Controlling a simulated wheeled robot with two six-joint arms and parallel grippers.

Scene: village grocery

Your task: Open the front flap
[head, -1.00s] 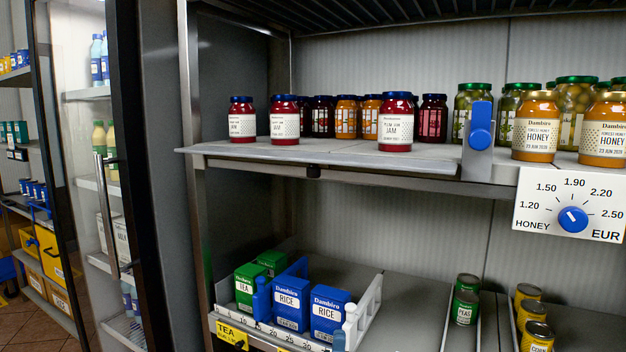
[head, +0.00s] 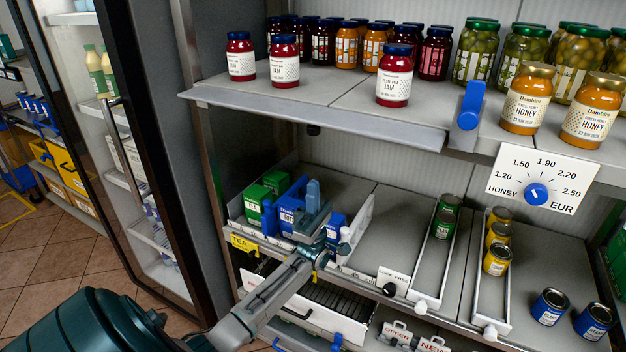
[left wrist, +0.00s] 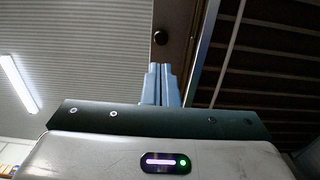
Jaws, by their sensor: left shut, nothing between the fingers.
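A long grey lip (head: 315,115), which may be the front flap, runs along the front of the jam shelf (head: 330,84). A black knob (head: 313,129) sits under it, and a black knob also shows above the fingers in the left wrist view (left wrist: 160,37). My left gripper (head: 313,190) points up in front of the tea and rice boxes, below the lip and apart from the knob. Its grey-blue fingers are together and empty, as the left wrist view also shows (left wrist: 161,84). They hide part of the rice boxes. My right gripper is out of view.
Jam jars (head: 394,75) stand close behind the lip. A blue lever (head: 470,104) is at its right end, beside a price dial (head: 536,194). Below are a white-sided tray (head: 357,225) of tea and rice boxes (head: 291,204) and lanes of cans (head: 444,224).

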